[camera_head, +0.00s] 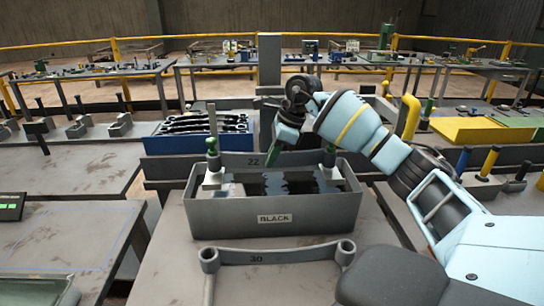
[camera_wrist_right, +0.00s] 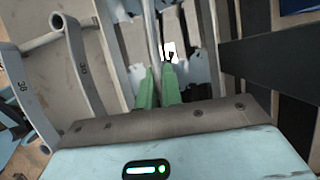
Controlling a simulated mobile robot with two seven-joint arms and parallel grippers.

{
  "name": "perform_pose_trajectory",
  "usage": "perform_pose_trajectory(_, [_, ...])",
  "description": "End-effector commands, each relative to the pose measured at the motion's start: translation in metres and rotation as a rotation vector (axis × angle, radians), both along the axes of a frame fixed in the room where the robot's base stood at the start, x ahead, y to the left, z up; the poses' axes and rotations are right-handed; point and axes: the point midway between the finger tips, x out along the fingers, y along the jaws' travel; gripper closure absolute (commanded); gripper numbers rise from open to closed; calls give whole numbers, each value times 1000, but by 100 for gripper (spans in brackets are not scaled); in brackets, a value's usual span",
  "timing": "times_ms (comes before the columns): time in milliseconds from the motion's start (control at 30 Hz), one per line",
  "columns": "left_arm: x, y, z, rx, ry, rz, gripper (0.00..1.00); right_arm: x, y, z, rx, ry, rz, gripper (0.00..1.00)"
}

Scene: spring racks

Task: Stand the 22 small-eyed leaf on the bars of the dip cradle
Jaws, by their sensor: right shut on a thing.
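The grey leaf marked 22 (camera_head: 240,161) stands on edge across the back of the open grey box labelled BLACK (camera_head: 325,212). My right gripper (camera_head: 281,152), with green fingers, is shut on the leaf near its middle from above. In the right wrist view the green fingers (camera_wrist_right: 158,82) close on the thin edge of the leaf (camera_wrist_right: 153,45). The dip cradle shows at the box as two green-handled uprights, left (camera_head: 213,160) and right (camera_head: 329,158). Whether the leaf touches its bars is hidden. My left gripper is not in view.
A leaf marked 30 (camera_head: 285,257) stands in front of the box. A blue tray (camera_head: 165,145) with dark leaves lies behind, at the left. A yellow tray (camera_head: 470,131) is at the right. Benches and a yellow rail (camera_head: 60,46) lie beyond.

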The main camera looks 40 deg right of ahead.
Motion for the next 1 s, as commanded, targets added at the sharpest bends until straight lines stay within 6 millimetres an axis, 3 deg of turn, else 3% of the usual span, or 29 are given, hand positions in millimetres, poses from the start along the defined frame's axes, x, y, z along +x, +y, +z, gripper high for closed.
perform_pose_trajectory(700, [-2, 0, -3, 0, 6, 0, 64, 1, 0, -5, 2, -9, 0, 100])
perform_pose_trajectory(733, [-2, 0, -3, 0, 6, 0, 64, 1, 0, -5, 1, -9, 0, 89])
perform_pose_trajectory(900, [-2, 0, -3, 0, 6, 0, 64, 0, 0, -6, 0, -6, -1, 68])
perform_pose_trajectory(1000, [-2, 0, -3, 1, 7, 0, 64, 0, 0, -7, 1, -4, 0, 68])
